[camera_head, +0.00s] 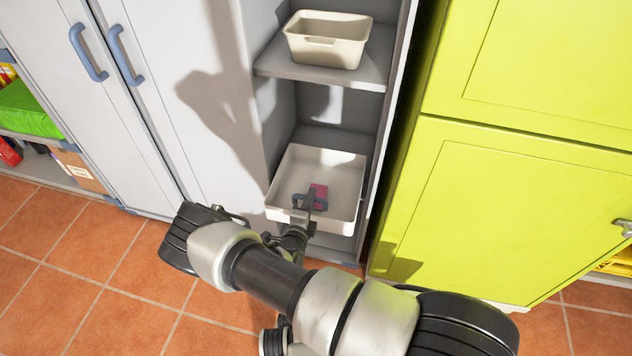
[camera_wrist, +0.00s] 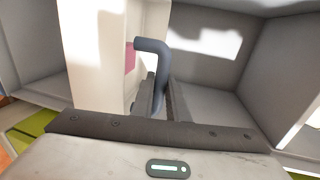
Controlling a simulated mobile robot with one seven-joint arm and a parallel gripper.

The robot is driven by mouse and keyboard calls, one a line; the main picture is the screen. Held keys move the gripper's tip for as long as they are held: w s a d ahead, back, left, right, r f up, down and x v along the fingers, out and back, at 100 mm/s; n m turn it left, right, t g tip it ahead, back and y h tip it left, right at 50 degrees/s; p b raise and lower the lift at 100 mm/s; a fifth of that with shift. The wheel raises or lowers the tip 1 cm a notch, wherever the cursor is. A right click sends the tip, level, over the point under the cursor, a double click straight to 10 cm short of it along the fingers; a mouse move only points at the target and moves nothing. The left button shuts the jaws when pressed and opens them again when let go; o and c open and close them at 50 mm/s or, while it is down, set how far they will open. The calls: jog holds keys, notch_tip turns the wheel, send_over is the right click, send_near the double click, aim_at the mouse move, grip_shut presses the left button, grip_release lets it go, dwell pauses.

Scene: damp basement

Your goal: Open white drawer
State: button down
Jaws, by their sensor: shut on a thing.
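The white drawer (camera_head: 343,198) is low in the grey cabinet, below a shelf, with much of its interior showing from above. A small pink item (camera_head: 319,191) lies inside it and also shows in the wrist view (camera_wrist: 130,58). The drawer's blue-grey handle (camera_wrist: 150,46) stands between my fingers in the wrist view, beside the cream drawer wall (camera_wrist: 90,45). My gripper (camera_head: 308,203) is shut on this handle at the drawer's front. My arm hides part of the floor in front.
A cream bin (camera_head: 327,40) sits on the shelf (camera_head: 330,74) above. Closed grey doors (camera_head: 150,80) with blue handles stand to the left. A lime-green cabinet (camera_head: 520,190) stands close on the right. Tiled floor (camera_head: 80,260) is clear at the left front.

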jog(key=shift+f+v, duration=0.2)
jog(key=shift+v, duration=0.7)
jog(key=shift+f+v, duration=0.15)
jog(key=shift+v, duration=0.75)
jog(key=c, duration=1.7)
grip_release()
jog(key=shift+c, duration=0.2)
jog(key=p+v, duration=0.2)
jog(key=v, duration=1.5)
jog(key=shift+s+a+p, duration=0.15)
jog(key=shift+s+p, duration=0.15)
jog(key=shift+p, duration=0.05)
